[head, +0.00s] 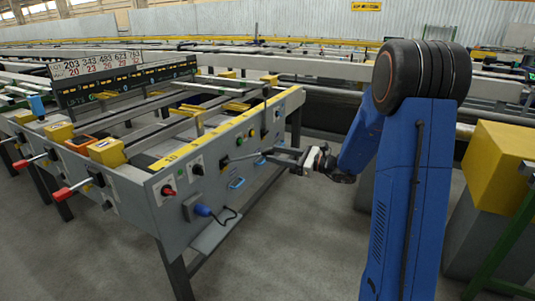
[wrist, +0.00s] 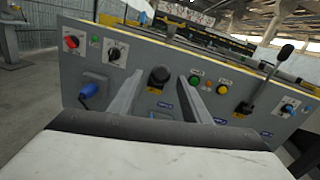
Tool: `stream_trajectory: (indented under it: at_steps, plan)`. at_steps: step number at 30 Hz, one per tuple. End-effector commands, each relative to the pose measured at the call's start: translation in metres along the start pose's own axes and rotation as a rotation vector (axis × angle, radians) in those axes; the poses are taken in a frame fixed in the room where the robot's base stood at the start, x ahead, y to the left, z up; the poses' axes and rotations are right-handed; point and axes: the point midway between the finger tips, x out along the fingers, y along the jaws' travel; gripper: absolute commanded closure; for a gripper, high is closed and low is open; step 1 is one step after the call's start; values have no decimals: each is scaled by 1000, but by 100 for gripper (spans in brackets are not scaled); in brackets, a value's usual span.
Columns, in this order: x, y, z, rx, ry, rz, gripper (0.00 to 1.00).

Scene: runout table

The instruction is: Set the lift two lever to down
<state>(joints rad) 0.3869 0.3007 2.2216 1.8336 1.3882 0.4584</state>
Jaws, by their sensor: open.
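The grey control panel (head: 215,165) on the end of the table carries the levers, and their labels are too small to read. In the wrist view a black-knobbed lever (wrist: 159,76) points almost straight at the camera, between my fingers. A second lever (wrist: 269,78), with a black knob, slants up at the right; I cannot tell by name which is lift two. My gripper (wrist: 160,84) is open, its two fingers either side of the first lever with no clear contact. In the head view my gripper (head: 273,154) reaches the panel from the right.
The panel also has a red knob (wrist: 72,42), a black selector (wrist: 115,51), a green button (wrist: 195,82), a yellow button (wrist: 222,89) and a blue plug (wrist: 89,90). Red-handled levers (head: 64,194) stick out at the left. Grey floor (head: 290,240) is clear before the panel.

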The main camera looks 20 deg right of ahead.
Motion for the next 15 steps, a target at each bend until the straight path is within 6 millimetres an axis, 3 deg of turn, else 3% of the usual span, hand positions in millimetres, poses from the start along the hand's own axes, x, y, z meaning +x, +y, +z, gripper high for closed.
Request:
stream_trajectory:
  at_steps: [6,15]
  plan:
    - [29,0,0,0,0,1,57]
    - [42,0,0,0,1,-1,57]
